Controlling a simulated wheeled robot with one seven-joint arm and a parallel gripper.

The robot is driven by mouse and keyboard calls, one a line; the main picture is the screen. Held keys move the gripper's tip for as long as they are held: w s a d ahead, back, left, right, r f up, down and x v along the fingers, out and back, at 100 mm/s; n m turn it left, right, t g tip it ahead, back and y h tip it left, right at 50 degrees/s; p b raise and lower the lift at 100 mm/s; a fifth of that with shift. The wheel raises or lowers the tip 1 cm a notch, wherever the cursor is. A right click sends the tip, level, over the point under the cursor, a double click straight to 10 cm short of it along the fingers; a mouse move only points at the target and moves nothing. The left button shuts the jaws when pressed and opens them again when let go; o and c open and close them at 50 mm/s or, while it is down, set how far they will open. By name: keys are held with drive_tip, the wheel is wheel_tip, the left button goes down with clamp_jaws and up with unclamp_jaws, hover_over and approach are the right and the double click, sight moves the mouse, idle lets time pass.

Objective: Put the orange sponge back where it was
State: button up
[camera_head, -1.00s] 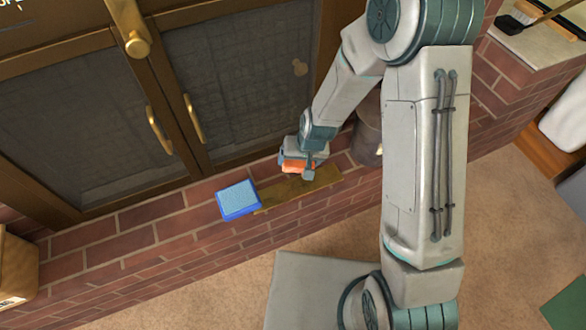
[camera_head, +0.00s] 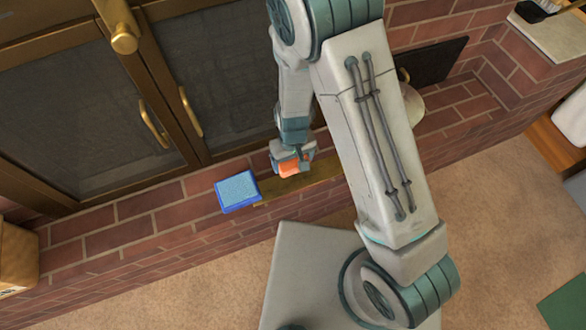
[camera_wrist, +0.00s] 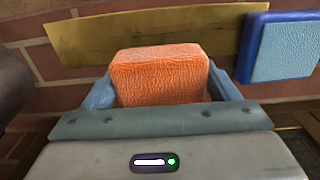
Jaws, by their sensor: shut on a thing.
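The orange sponge (camera_head: 290,169) is held in my gripper (camera_head: 293,165), just above the brick ledge in the head view. In the wrist view the orange sponge (camera_wrist: 160,75) sits between the two fingers of my gripper (camera_wrist: 162,90), which touch its sides. A flat brass-coloured strip (camera_head: 302,184) lies on the ledge beneath and beyond the sponge; it also shows in the wrist view (camera_wrist: 80,38). I cannot tell whether the sponge touches the strip.
A blue sponge (camera_head: 237,191) lies at the strip's left end, also seen in the wrist view (camera_wrist: 285,50). Dark cabinet doors with brass handles (camera_head: 155,125) stand behind the brick ledge (camera_head: 130,205). A cardboard box (camera_head: 15,255) is at the far left.

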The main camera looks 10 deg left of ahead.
sight(293, 168)
wheel_tip(293, 168, down, 5)
drive_tip(key=shift+r+b, duration=0.1)
drive_tip(key=shift+b, duration=0.7)
drive_tip(key=shift+c, duration=0.4)
drive_tip(key=o, duration=1)
drive_tip(key=shift+c, duration=0.2)
drive_tip(key=shift+r, duration=0.1)
wheel_tip(293, 168, up, 12)
drive_tip(key=p, duration=0.5)
drive_tip(key=s+d+r+m, duration=0.3)
drive_tip(key=d+r, duration=0.8)
drive_tip(key=s+d+r+m+t, duration=0.1)
drive_tip(key=s+d+r+m, duration=0.2)
drive_tip(key=d+r, duration=0.8)
drive_tip(key=shift+s+d+r, duration=0.3)
drive_tip(key=shift+s+r, duration=0.3)
drive_tip(key=shift+s, duration=0.05)
